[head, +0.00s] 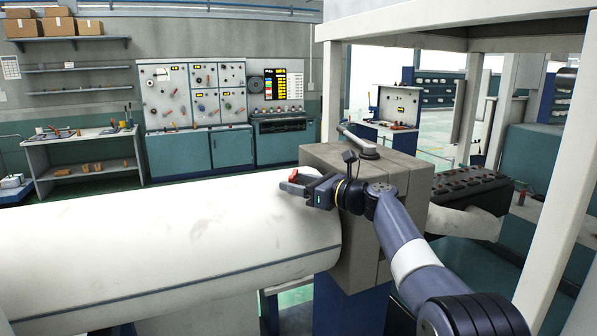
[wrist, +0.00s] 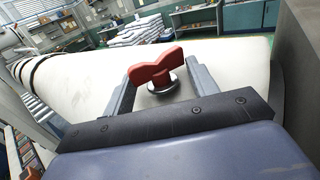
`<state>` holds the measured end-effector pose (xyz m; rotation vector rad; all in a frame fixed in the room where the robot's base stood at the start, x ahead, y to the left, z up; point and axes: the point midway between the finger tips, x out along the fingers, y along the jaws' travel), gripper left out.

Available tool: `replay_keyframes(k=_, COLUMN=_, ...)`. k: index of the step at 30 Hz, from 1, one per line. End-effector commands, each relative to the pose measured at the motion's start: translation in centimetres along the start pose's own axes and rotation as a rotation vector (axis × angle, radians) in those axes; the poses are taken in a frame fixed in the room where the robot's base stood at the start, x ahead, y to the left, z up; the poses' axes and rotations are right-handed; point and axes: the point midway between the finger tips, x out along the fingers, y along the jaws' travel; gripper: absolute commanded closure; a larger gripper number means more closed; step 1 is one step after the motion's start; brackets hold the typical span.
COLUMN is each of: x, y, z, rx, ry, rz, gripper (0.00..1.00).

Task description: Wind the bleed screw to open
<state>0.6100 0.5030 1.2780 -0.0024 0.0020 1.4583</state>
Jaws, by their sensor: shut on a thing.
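The bleed screw (wrist: 156,66) is a red wing-shaped handle on a round metal collar. It stands on top of the large white barrel (head: 150,240), near the barrel's right end. My gripper (head: 304,186) reaches it from the right in the head view, and some red shows at the fingertips. In the wrist view, the two grey fingers of my gripper (wrist: 165,84) flank the screw, one on each side, and are shut on it. The exact contact is partly hidden. The wings lie roughly across the picture, tilted up at the right.
A grey-brown block (head: 367,220) with a lever on top adjoins the barrel's right end. A pale upright post (head: 556,190) of a frame stands at the right. A control panel wall (head: 195,95) and a workbench (head: 85,150) stand far behind, with open floor between.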

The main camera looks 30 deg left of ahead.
Motion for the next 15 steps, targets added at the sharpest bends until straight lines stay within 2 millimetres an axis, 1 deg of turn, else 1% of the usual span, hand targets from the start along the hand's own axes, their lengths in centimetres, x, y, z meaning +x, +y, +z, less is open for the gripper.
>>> replay_keyframes(k=1, x=0.02, y=-0.11, z=0.31, rx=0.002, ry=0.001, rz=0.013, gripper=0.67)
replay_keyframes(k=15, x=-0.09, y=-0.09, z=0.00, rx=0.000, ry=-0.004, rz=0.062, gripper=0.67)
